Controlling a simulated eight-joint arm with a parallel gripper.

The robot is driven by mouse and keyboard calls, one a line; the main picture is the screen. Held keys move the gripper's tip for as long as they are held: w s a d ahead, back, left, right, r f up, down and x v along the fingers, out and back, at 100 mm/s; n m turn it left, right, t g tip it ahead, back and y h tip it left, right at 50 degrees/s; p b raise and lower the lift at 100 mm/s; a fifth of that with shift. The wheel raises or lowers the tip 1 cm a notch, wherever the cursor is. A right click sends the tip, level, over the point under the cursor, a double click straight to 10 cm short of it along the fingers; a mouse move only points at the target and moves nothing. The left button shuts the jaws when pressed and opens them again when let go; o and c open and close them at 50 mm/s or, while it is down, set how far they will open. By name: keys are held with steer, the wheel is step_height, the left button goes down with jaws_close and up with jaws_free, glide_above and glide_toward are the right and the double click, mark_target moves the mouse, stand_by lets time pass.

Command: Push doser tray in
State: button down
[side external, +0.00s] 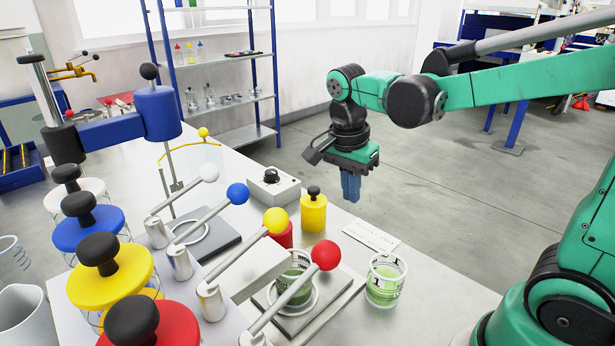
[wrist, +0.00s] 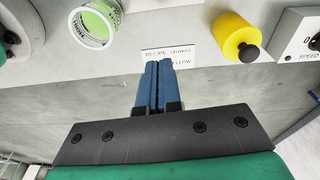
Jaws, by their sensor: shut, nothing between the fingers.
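The doser tray appears to be the flat grey plate (side external: 300,326) at the front of the bench in the side view, beneath the levers. A beaker with green liquid (side external: 292,290) stands on it, partly hidden by the red-knobbed lever (side external: 325,256). My gripper (side external: 351,192) is in the air beyond the bench's far right edge, pointing down, well apart from the tray. Its blue fingers are together and empty, as the wrist view (wrist: 159,70) also shows. The tray cannot be made out in the wrist view.
A second beaker (side external: 385,281) stands right of the tray; it shows in the wrist view (wrist: 97,22). A recipe card (side external: 371,236), yellow bottle (side external: 313,213) and speed box (side external: 273,187) lie near the far edge. Yellow (side external: 275,220), blue (side external: 238,194) and white (side external: 209,172) lever knobs overhang the bench.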

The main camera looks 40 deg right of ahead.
mark_target(319, 277)
steer(key=s+d+m+t+y, duration=0.1)
steer(key=d+m+y, duration=0.2)
steer(key=d+y, duration=0.2)
steer(key=x, duration=0.8)
steer(key=shift+s+a+f, duration=0.1)
steer(key=shift+a+f, duration=0.05)
steer(key=shift+f, duration=0.25)
steer(key=a, duration=0.1)
steer(key=a+f, duration=0.1)
steer(key=a, duration=0.1)
steer(key=shift+w, duration=0.25)
steer(key=shift+w+a+f, duration=0.1)
steer(key=shift+a, duration=0.4)
steer(key=shift+a, duration=2.7)
